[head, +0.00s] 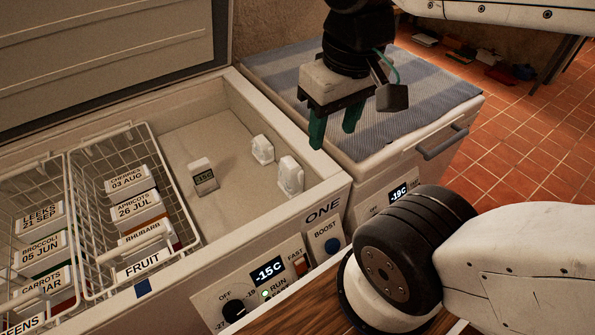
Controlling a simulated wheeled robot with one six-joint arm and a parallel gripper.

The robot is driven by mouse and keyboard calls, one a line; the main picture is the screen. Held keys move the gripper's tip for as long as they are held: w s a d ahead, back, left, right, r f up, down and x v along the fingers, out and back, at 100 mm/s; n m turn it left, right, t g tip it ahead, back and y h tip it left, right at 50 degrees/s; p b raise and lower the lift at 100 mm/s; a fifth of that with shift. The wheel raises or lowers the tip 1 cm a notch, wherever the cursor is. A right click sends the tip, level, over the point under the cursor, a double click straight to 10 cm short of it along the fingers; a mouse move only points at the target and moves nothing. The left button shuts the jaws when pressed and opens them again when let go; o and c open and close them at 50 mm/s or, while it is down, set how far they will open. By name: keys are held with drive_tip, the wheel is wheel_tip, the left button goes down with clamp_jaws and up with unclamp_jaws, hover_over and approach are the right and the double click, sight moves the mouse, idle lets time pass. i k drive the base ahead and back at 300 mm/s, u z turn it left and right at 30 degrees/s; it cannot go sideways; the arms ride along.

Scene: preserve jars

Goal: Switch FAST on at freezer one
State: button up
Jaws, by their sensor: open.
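Freezer one (325,190) is a white chest freezer with its lid raised and ONE printed on its front. Its panel (235,280) carries a black knob (233,311), a display (268,271) reading -15C, and a lit green RUN lamp (265,294). The small red FAST switch (300,265) sits right of the display; its position is too small to tell. A blue BOOST button (332,245) is further right. My gripper (335,130) is open and empty, its green fingers pointing down. In the picture it is above and behind the panel, near the freezer's right rim, apart from the switch.
Wire baskets (150,135) of labelled packs fill the left of the freezer. A small thermometer block (203,177) and two white fittings (290,176) are inside. A closed second freezer (375,168), reading -19C, stands behind right under a blue cloth (420,92). My arm covers the lower right.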

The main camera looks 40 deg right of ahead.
sight(300, 265)
drive_tip(key=z, duration=0.2)
drive_tip(key=k, duration=1.15)
drive_tip(key=u, duration=0.2)
